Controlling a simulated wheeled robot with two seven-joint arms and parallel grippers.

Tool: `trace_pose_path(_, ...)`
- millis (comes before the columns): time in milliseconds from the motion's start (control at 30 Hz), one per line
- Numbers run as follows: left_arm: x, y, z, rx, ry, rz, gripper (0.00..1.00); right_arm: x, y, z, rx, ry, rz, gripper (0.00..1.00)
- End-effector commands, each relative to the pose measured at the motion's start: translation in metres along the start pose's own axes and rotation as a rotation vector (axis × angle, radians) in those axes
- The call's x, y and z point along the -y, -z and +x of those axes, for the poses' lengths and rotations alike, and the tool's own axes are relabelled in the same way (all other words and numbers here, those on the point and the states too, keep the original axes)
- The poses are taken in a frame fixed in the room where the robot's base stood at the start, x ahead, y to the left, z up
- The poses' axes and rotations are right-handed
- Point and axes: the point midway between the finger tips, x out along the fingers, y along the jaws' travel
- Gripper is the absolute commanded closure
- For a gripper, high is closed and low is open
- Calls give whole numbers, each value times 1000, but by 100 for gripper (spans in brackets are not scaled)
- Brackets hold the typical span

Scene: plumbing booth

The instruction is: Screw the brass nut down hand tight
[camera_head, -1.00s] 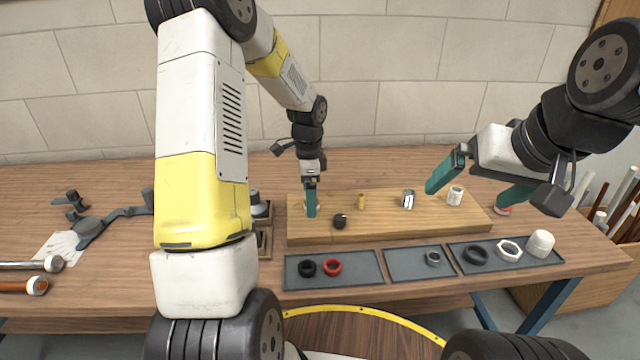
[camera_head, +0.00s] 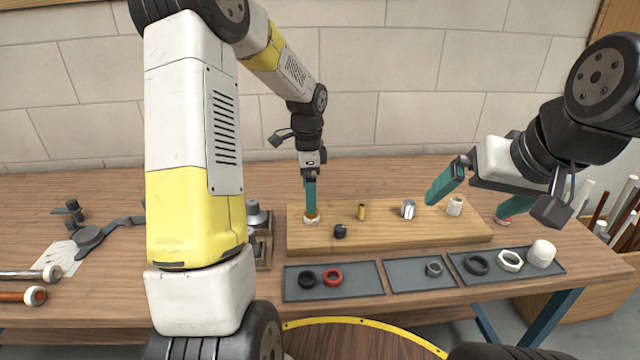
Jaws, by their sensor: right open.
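A wooden board (camera_head: 420,232) lies on the bench and carries a row of upright fittings. At its left end stands a pale fitting (camera_head: 310,220) with a small brass-coloured part (camera_head: 313,212) on top, probably the nut. My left gripper (camera_head: 311,207) points straight down at this part. Its teal fingers are seen edge-on, so the gap between them is hidden, as is most of the brass part. My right gripper (camera_head: 474,204) is open and empty above the board's right end, its two teal fingers wide apart.
The board also holds a black fitting (camera_head: 340,231), a brass stub (camera_head: 361,212), a chrome fitting (camera_head: 408,209) and a white fitting (camera_head: 455,206). Grey trays with rings and nuts (camera_head: 330,292) lie in front. Tools lie at the left.

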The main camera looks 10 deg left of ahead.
Motion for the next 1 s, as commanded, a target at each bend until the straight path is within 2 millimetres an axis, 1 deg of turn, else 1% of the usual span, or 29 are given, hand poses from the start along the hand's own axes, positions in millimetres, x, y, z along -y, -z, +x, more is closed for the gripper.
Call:
trace_pose_path(33,0,0,0,0,0,0,6,0,0,0,0,0,0,0)
trace_pose_path(67,0,0,0,0,0,0,10,0,0,0,0,0,0,0)
trace_pose_path(100,0,0,0,0,0,-6,18,0,0,0,0,0,0,0)
trace_pose_path(167,0,0,0,3,-1,-43,30,0,0,0,0,0,0,0)
trace_pose_path(200,0,1,-1,5,-2,-92,38,0,0,0,0,0,0,0)
trace_pose_path(233,-1,2,-2,6,-4,-146,42,0,0,0,0,0,0,0)
trace_pose_path(267,-1,2,-3,9,-5,-209,42,0,0,0,0,0,0,0)
trace_pose_path(400,-2,4,-12,14,-5,-574,42,0,0,0,0,0,0,0)
trace_pose_path(500,-1,5,-20,10,-2,-806,42,0,0,0,0,0,0,0)
trace_pose_path(600,0,6,-25,4,1,-964,42,0,0,0,0,0,0,0)
trace_pose_path(667,0,6,-26,1,1,-1018,42,0,0,0,0,0,0,0)
trace_pose_path(767,0,6,-21,1,0,-1049,42,0,0,0,0,0,0,0)
trace_pose_path(867,0,5,-7,3,-2,-1049,42,0,0,0,0,0,0,0)
trace_pose_path(1000,-1,5,15,4,-3,-1047,42,0,0,0,0,0,0,0)
